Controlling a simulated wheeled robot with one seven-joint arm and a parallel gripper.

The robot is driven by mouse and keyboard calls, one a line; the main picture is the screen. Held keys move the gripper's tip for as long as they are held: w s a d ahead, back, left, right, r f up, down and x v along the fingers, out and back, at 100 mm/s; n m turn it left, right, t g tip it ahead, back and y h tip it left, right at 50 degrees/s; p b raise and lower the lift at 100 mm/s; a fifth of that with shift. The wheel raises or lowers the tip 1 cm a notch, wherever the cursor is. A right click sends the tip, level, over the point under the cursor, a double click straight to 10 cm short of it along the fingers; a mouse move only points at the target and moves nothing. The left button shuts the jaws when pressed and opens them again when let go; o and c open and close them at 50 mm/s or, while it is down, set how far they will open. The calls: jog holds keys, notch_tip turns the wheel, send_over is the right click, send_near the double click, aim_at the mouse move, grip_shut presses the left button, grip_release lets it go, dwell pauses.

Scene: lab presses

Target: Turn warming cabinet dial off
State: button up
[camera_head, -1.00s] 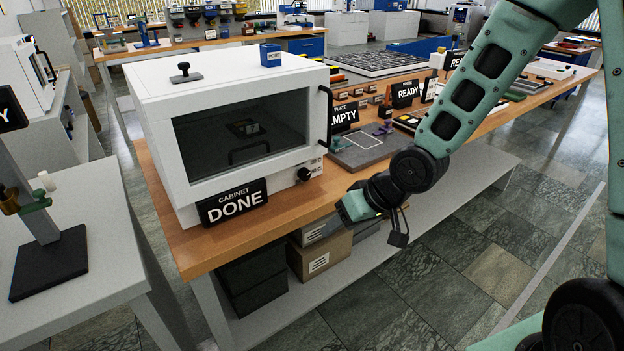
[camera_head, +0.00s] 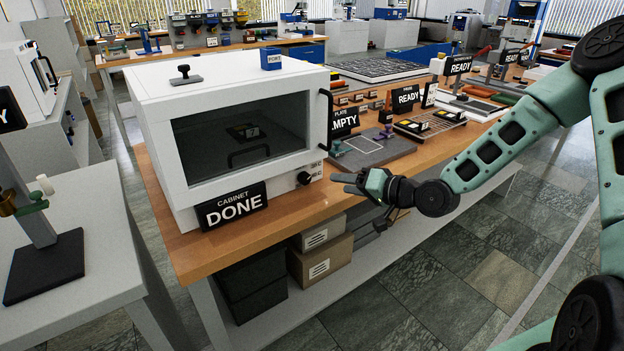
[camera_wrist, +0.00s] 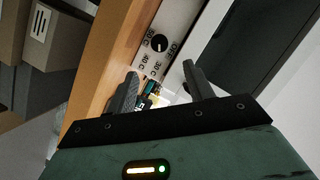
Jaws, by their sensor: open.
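The white warming cabinet (camera_head: 240,75) stands on the wooden bench with its dark-windowed door shut. Its black dial (camera_head: 304,178) is low on the right of the front. In the wrist view the dial (camera_wrist: 159,43) shows beyond the fingertips, on a pale panel marked OFF and with several temperatures. A small light mark shows on the dial, but I cannot tell which label it points to. My gripper (camera_head: 341,183) is open and empty, just right of the dial in the head view. In the wrist view its fingertips (camera_wrist: 160,72) are apart from the dial.
A DONE sign (camera_head: 233,206) stands in front of the cabinet. The black door handle (camera_head: 326,118) is above the dial. A grey plate (camera_head: 372,150) and an EMPTY sign (camera_head: 343,122) are to the right. Boxes (camera_head: 320,259) sit on the shelf below.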

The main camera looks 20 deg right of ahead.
aim_at(308, 178)
jog(key=p+x, duration=0.1)
jog(key=x, duration=1)
jog(key=shift+c, duration=0.3)
jog(key=c, duration=0.9)
